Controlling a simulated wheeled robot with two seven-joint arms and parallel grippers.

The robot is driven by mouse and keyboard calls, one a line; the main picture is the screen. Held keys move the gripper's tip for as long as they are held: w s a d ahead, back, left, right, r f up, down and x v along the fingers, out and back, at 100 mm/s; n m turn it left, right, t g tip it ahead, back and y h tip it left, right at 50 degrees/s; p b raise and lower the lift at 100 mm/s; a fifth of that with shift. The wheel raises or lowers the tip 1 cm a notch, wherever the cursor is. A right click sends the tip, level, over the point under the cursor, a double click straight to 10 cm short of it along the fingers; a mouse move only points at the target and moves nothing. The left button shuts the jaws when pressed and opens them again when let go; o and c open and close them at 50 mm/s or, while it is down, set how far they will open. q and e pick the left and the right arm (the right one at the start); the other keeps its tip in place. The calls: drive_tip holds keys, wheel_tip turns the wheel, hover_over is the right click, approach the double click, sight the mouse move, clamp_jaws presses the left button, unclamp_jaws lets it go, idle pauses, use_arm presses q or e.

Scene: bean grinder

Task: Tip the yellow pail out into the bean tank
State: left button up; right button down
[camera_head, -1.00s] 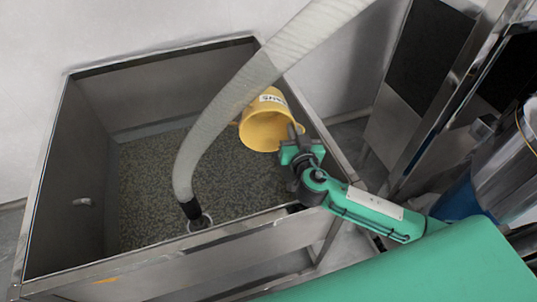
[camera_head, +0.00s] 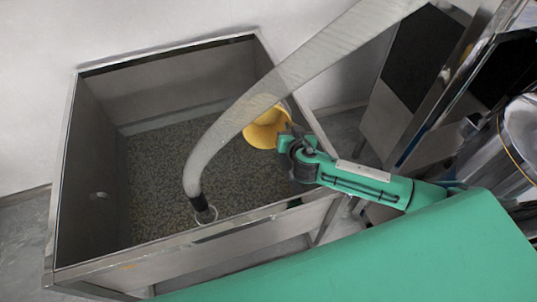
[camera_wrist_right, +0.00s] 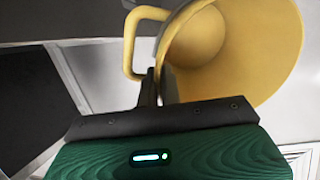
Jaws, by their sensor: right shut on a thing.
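The yellow pail (camera_head: 266,129) is over the right part of the bean tank (camera_head: 160,268) in the head view, partly behind the grey hose. My right gripper (camera_head: 287,141) is shut on the pail, at its handle side. In the right wrist view the pail (camera_wrist_right: 245,45) shows its open mouth and its handle, with my right gripper's (camera_wrist_right: 153,88) dark fingers at the handle. The pail is tilted. I cannot see any contents in the part of its inside that shows. The tank is a metal bin with a layer of dark beans (camera_head: 165,165) on its floor. My left gripper is not in view.
A thick grey hose (camera_head: 270,90) arches over the tank and ends in a black nozzle (camera_head: 200,203) near the front wall. Metal-framed dark panels (camera_head: 420,45) and a shiny cylinder (camera_head: 520,130) stand at the right. A pale wall is behind the tank.

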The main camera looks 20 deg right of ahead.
sight(266, 119)
drive_tip(key=shift+w+d+f+g+y+p, duration=0.1)
drive_tip(key=shift+w+f+g+y+p, duration=0.2)
drive_tip(key=shift+g+p, duration=0.85)
drive_tip(key=shift+w+d+f+g+h+p, duration=0.1)
drive_tip(key=shift+w+g+p, duration=0.3)
drive_tip(key=shift+p, duration=1.6)
drive_tip(key=shift+w+d+f+g+y+p, duration=0.1)
drive_tip(key=shift+w+f+g+y+p, duration=0.2)
drive_tip(key=shift+g+p, duration=0.85)
drive_tip(key=w+p, duration=0.1)
drive_tip(key=p, duration=0.1)
drive_tip(key=shift+f+g+p, duration=0.3)
drive_tip(key=shift+f+p, duration=0.05)
drive_tip(key=w+f+g+b, duration=0.1)
drive_tip(key=w+g+b, duration=0.1)
drive_tip(key=w+d+f+g+y+b, duration=0.1)
drive_tip(key=w+f+g+b, duration=0.1)
drive_tip(key=g+b, duration=0.1)
drive_tip(key=w+f+g+y+b, duration=0.1)
drive_tip(key=w+f+g+b, duration=0.1)
drive_tip(key=w, duration=0.1)
drive_tip(key=shift+d+m+g, duration=0.3)
drive_tip(key=shift+d+m, duration=0.1)
drive_tip(key=shift+r, duration=0.2)
